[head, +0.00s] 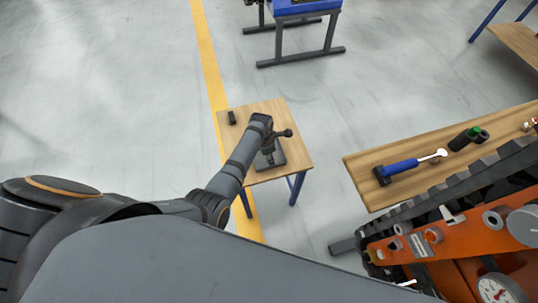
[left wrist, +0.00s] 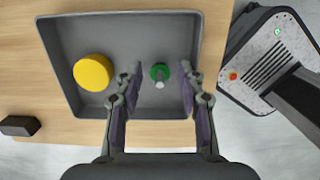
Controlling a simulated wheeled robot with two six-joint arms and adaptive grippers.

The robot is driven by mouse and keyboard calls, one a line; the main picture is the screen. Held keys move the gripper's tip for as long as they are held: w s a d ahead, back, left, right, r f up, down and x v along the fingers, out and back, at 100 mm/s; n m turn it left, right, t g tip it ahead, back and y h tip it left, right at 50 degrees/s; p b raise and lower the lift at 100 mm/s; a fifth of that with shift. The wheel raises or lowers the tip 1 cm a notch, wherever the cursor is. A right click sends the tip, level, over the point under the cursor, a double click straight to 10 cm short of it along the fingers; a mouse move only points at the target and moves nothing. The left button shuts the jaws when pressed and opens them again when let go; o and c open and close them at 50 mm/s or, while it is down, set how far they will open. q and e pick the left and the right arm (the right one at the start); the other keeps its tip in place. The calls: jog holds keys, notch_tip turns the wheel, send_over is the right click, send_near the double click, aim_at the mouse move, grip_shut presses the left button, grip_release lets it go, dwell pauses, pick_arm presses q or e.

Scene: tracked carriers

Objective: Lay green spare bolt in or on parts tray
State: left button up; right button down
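The grey parts tray (left wrist: 120,22) lies on a small wooden table, with low raised walls. The green spare bolt (left wrist: 160,72) has a green head and a short grey end, and appears inside the tray, right of its middle. My left gripper (left wrist: 161,72) is open above the tray, one finger on each side of the bolt, with a gap to both. My right gripper is not in view.
A yellow round piece (left wrist: 94,72) sits in the tray's left part. A dark block (left wrist: 19,125) lies on the small table (head: 290,125). At right, a wooden bench (head: 400,155) holds a blue-handled tool (head: 399,167), beside an orange tracked carrier (head: 440,245). Open floor surrounds the small table.

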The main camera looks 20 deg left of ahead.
pick_arm(q)
jog(key=shift+r, duration=0.1)
notch_tip(320, 180, up, 13)
jog(key=a+p, duration=0.1)
jog(key=p, duration=0.1)
jog(key=shift+s, duration=0.4)
